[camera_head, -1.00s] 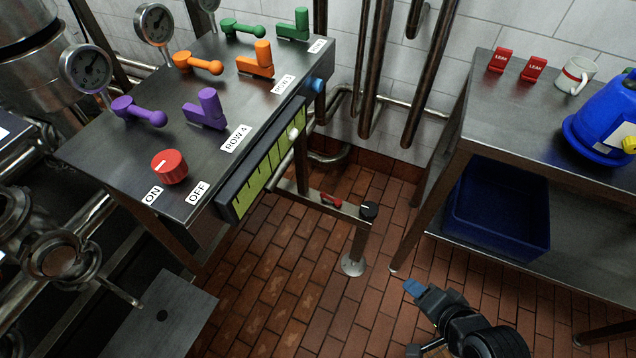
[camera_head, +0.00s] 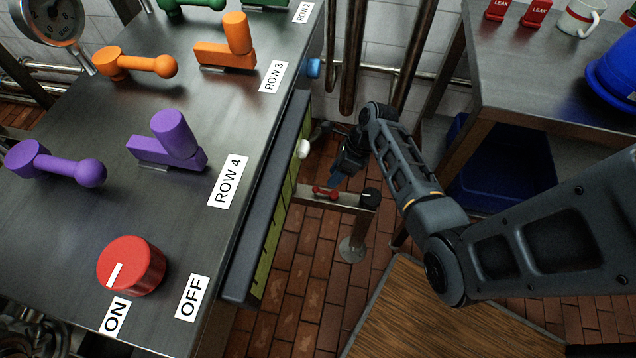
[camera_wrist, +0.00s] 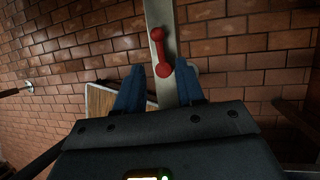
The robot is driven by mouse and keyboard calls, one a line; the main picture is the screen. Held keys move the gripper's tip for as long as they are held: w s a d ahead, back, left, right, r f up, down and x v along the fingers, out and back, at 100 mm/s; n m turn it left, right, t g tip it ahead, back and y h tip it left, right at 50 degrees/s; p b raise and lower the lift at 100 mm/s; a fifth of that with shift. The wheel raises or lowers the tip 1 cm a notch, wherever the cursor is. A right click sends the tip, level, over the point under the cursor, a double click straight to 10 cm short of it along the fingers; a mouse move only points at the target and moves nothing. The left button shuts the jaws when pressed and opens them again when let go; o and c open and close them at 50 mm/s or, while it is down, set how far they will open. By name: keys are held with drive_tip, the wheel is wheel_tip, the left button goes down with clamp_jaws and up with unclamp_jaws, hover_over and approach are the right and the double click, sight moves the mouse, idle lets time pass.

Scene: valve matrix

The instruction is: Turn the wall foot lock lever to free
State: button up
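A small red lever (camera_head: 325,193) lies on a low steel rail (camera_head: 345,201) near the floor, beyond the panel's right edge. It also shows in the wrist view (camera_wrist: 158,44) as a red bar with round ends, lying roughly along the rail. My gripper (camera_head: 337,180) is just above and beside the lever in the head view. In the wrist view my gripper (camera_wrist: 162,72) is open, its two blue fingers on either side of the lever's near end. I cannot tell whether either finger touches it.
A black knob (camera_head: 371,197) sits at the rail's end, close to the lever. The steel panel (camera_head: 95,215) with purple and orange levers and a red knob (camera_head: 131,265) stands at left. A steel table (camera_head: 505,75) stands at right, with a blue bin (camera_head: 505,170) underneath.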

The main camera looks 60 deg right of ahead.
sight(323, 190)
drive_tip(key=b+x, duration=0.1)
drive_tip(key=x, duration=0.5)
drive_tip(key=shift+w+a+f, duration=0.1)
drive_tip(key=shift+a+f, duration=0.05)
drive_tip(key=shift+f, duration=0.2)
drive_tip(key=shift+c, duration=0.2)
clamp_jaws()
